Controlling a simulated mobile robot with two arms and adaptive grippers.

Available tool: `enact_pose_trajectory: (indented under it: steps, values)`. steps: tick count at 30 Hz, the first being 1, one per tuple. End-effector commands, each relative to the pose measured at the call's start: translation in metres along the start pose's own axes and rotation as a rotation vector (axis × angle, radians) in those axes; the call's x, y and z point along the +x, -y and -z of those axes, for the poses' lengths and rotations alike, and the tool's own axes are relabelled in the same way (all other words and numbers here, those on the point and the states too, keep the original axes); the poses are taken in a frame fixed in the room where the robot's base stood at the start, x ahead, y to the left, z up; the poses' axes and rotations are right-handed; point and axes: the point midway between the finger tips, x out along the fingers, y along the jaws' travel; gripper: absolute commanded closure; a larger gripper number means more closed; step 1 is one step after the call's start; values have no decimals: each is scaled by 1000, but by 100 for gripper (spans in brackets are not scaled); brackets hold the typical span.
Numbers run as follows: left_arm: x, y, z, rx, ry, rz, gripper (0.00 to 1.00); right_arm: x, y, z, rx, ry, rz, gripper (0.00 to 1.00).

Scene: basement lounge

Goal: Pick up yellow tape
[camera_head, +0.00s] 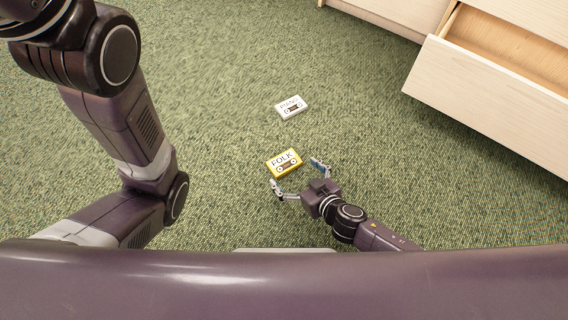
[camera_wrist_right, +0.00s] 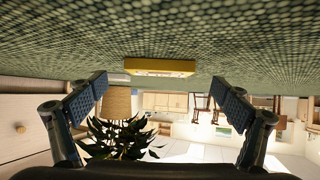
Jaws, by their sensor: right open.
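The yellow tape (camera_head: 284,162) is a cassette marked "FOLK", lying flat on the green carpet in the head view. My right gripper (camera_head: 299,175) is open just on the near side of it, with its fingers spread to either side and nothing between them. In the right wrist view, which looks upside down, the yellow tape (camera_wrist_right: 160,67) shows edge-on, ahead of and between the two open fingers (camera_wrist_right: 160,95). My left arm comes in at the left of the head view, but its gripper is out of the picture.
A white cassette (camera_head: 291,107) lies on the carpet beyond the yellow one. A pale wooden cabinet with an open drawer (camera_head: 490,105) stands at the upper right. The carpet around the tapes is clear. A potted plant (camera_wrist_right: 118,137) shows far off in the wrist view.

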Motion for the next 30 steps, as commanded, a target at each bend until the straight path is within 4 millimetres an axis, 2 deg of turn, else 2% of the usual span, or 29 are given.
enact_pose_trajectory:
  steps: [1,9,19,30]
  values:
    - [-8,-2,3,0,0,0,60,9,-1,0,-4,-4,0,7]
    - [-25,-5,9,0,0,-1,60,36,-1,3,-2,-1,-1,7]
    - [-25,-5,9,0,-1,-1,60,38,0,5,0,0,0,8]
    - [-25,-5,9,0,0,-1,60,38,-1,5,0,0,0,48]
